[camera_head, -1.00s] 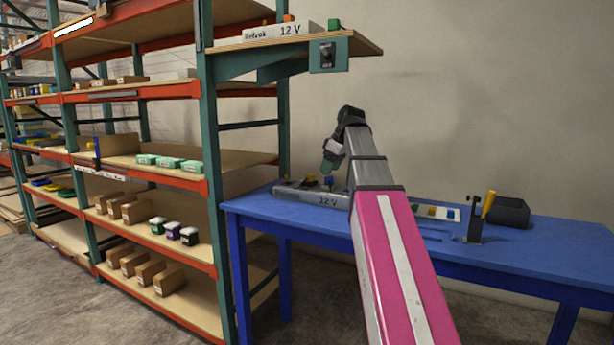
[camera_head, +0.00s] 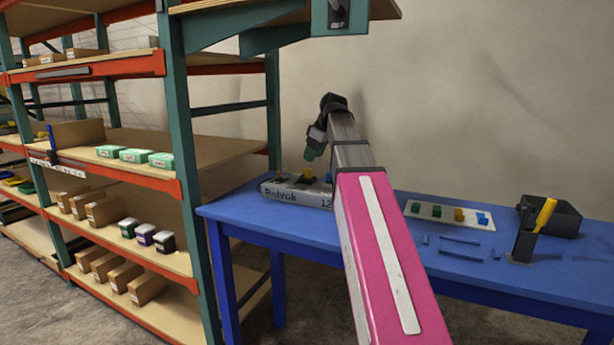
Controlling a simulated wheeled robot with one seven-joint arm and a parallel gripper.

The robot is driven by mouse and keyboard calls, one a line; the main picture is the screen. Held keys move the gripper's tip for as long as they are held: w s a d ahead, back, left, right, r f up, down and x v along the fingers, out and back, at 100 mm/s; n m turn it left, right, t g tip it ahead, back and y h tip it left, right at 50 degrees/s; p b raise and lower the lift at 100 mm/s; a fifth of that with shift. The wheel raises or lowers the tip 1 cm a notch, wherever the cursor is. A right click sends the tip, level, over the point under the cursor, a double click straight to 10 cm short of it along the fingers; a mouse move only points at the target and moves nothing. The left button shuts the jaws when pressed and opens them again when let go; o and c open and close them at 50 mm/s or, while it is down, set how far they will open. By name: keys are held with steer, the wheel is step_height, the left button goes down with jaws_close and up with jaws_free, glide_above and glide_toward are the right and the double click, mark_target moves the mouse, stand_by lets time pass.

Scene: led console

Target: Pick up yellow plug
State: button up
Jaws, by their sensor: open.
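A small yellow piece (camera_head: 308,173) stands on the grey console (camera_head: 283,194) marked with a name and "12", at the left of the blue table. Another yellow piece (camera_head: 459,214) sits on a white strip (camera_head: 437,214) between green and blue pieces. I cannot tell from shape which yellow piece is the plug. My gripper (camera_head: 312,151) is open, small and dark in the picture, above the console and just over its yellow piece. My pink arm hides the console's right end.
Thin blue bars (camera_head: 459,240) lie in front of the strip. A shelf rack (camera_head: 184,150) with a jutting upper shelf stands close on the left.

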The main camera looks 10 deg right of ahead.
mark_target(308, 169)
steer(key=shift+d+x, duration=0.15)
steer(key=shift+x, duration=1.65)
steer(key=shift+d+x, duration=0.15)
steer(key=shift+x, duration=1.7)
steer(key=shift+w, duration=0.2)
steer(key=c, duration=1)
